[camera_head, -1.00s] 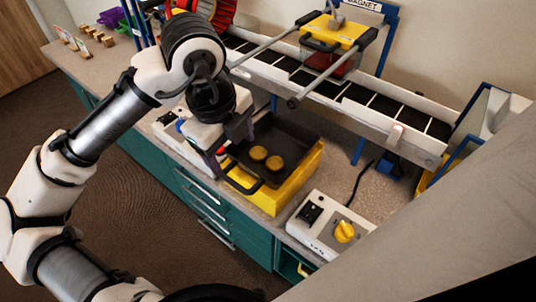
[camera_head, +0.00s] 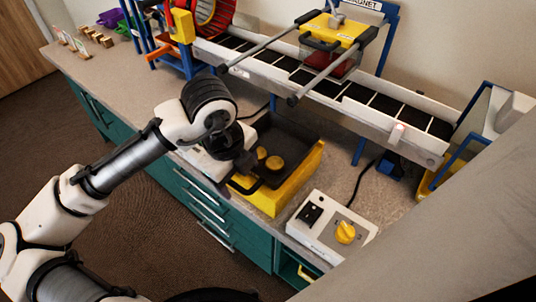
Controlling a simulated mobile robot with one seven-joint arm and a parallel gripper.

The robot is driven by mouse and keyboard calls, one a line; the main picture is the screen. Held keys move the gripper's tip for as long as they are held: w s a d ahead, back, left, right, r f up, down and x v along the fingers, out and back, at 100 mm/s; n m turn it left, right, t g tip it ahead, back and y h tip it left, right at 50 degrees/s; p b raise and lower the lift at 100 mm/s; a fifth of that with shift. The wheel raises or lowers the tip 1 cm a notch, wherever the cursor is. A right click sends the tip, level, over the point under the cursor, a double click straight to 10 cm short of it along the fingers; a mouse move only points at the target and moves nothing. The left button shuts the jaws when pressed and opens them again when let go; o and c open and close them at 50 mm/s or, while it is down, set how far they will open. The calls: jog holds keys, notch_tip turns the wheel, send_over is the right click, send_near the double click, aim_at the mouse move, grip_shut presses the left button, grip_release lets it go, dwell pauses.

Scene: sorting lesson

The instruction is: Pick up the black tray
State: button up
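The black tray (camera_head: 287,137) lies in a yellow box-shaped stand (camera_head: 290,187) on the counter, tilted down toward the front. Two round yellow-brown pieces (camera_head: 275,163) lie in it, one partly covered by my wrist. Its near black handle (camera_head: 243,188) sticks out at the front left. My gripper (camera_head: 222,186) is at the tray's left side, close to that handle. My wrist hides most of the fingers, so I cannot tell whether they are open or touch the handle.
A conveyor (camera_head: 330,92) with a yellow magnet unit (camera_head: 336,30) above it runs behind the tray. A white control box with a yellow knob (camera_head: 345,232) stands at the front right. A red wheel (camera_head: 215,15) is at the back left.

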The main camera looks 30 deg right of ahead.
jog(key=c, duration=1)
jog(key=shift+r, duration=0.1)
jog(key=shift+c, duration=0.2)
